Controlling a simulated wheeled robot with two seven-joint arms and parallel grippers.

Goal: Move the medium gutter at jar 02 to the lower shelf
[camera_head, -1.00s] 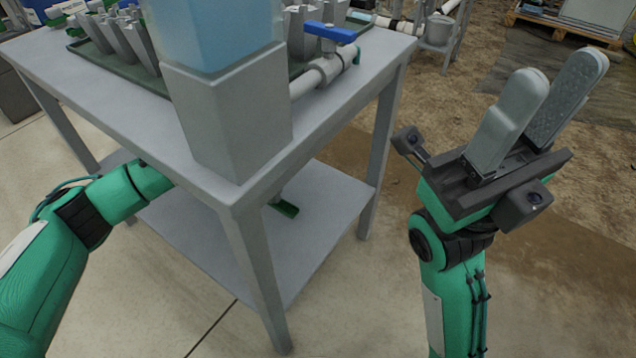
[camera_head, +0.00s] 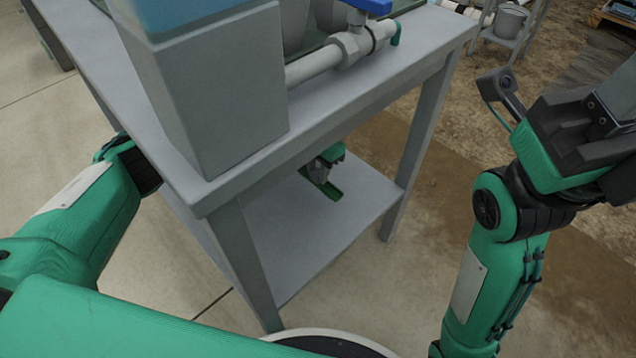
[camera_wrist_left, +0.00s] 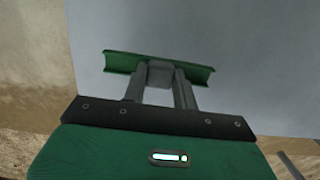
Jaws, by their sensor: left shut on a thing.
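The medium gutter, a short green channel, is in my left gripper (camera_wrist_left: 160,80) in the left wrist view, where the gutter (camera_wrist_left: 123,63) lies crosswise between the fingertips. In the head view my left gripper (camera_head: 328,158) shows under the table top, with the green gutter (camera_head: 322,184) just below it. The gutter is over the grey lower shelf (camera_head: 300,240); I cannot tell whether it touches. Most of my left forearm is hidden behind the table. My right gripper (camera_head: 612,110) is at the right edge of the head view, its fingertips cut off. Jar 02 is not identifiable.
The table top (camera_head: 418,38) and its front leg (camera_head: 243,265) stand close around my left arm. A grey block-like tank (camera_head: 220,100) with blue on top and a pipe with a blue-handled valve (camera_head: 345,48) stand on it. The visible shelf is otherwise bare.

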